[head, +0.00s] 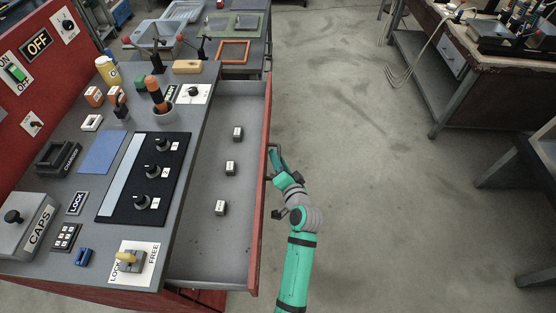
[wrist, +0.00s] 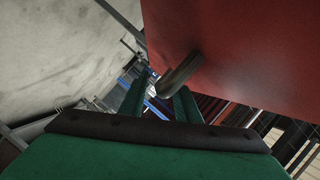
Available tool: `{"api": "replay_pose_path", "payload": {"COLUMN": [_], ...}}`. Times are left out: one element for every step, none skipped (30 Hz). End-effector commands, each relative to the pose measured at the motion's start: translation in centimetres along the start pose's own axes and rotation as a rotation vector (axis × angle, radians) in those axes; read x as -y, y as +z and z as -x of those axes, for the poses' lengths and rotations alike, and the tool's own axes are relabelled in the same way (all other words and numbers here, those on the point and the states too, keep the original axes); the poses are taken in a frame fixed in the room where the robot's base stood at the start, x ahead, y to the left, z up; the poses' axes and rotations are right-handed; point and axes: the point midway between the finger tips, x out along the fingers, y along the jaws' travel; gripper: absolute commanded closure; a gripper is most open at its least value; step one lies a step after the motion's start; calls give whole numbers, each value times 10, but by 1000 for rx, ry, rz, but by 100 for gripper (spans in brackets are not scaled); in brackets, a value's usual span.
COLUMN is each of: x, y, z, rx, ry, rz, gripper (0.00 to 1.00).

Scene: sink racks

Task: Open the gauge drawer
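The gauge drawer (head: 226,120) stands pulled well out from the bench, with its grey inside exposed. Its red front (head: 257,205) also fills the upper right of the wrist view (wrist: 245,55). A dark metal handle (wrist: 180,72) sticks out from that front in the wrist view. My gripper (head: 274,152) is at the outer side of the drawer front. In the wrist view my gripper (wrist: 160,98) has its two fingers spread apart, and the handle's bent end lies close to the gap between them. I cannot tell whether they touch.
Several small labelled blocks (head: 231,168) lie in the drawer. The bench top holds a black knob panel (head: 146,179), a LOCK/FREE switch with a yellow lever (head: 126,258) and a grey CAPS box (head: 24,224). The floor (head: 340,110) to the right is clear up to another bench (head: 460,85).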

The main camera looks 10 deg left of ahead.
Motion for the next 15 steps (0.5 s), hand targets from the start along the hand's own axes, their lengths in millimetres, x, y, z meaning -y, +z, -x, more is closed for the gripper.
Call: {"api": "replay_pose_path", "payload": {"x": [-1,-1,-1,-1,-1,-1,-1,-1,-1,-1,-1,-1,-1,-1,-1], "y": [0,0,0,-1,0,0,0,0,0,0,0,0,0,1,1], "z": [4,6,11,15,20,27,32,38,46,52,58,66,71,76,82], "rx": [-1,-1,-2,-2,-2,-1,-1,-1,-1,-1,-1,-1,-1,0,0], "ry": [1,1,1,1,1,2,2,2,2,2,2,2,2,2,2], "rz": [-1,-1,-1,-1,-1,0,0,0,-1,-1,-1,-1,-1,-2,-1], "gripper": [70,70,70,70,70,70,70,70,70,70,70,70,70,70,70]}}
